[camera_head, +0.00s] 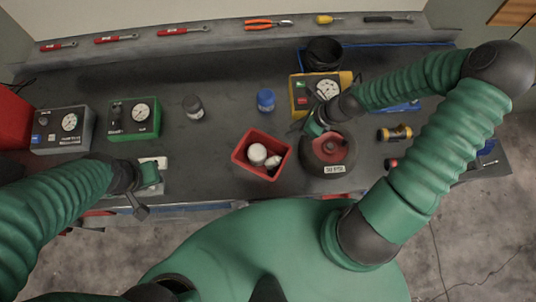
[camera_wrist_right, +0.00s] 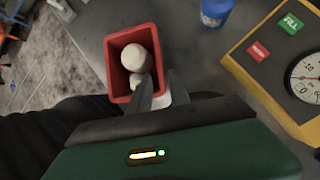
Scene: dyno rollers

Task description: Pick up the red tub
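The red tub (camera_head: 240,160) stands on the dark workbench near its front edge, with white rounded objects inside. In the right wrist view the tub (camera_wrist_right: 117,80) is just beyond my right gripper's fingers, one of which overlaps its near right part. My right gripper (camera_head: 314,127) is to the right of the tub in the head view, above the round dark device. Its two fingers (camera_wrist_right: 160,78) are apart, with nothing held between them. My left gripper (camera_head: 148,190) is at the bench's front edge, left of the tub; its finger opening is unclear.
A round dark device with a red centre (camera_head: 328,152) stands close right of the tub. A yellow gauge box (camera_head: 301,95), a blue-capped jar (camera_head: 266,100) and a dark jar (camera_head: 193,106) stand behind. Green (camera_head: 134,118) and grey (camera_head: 62,130) gauge boxes are left.

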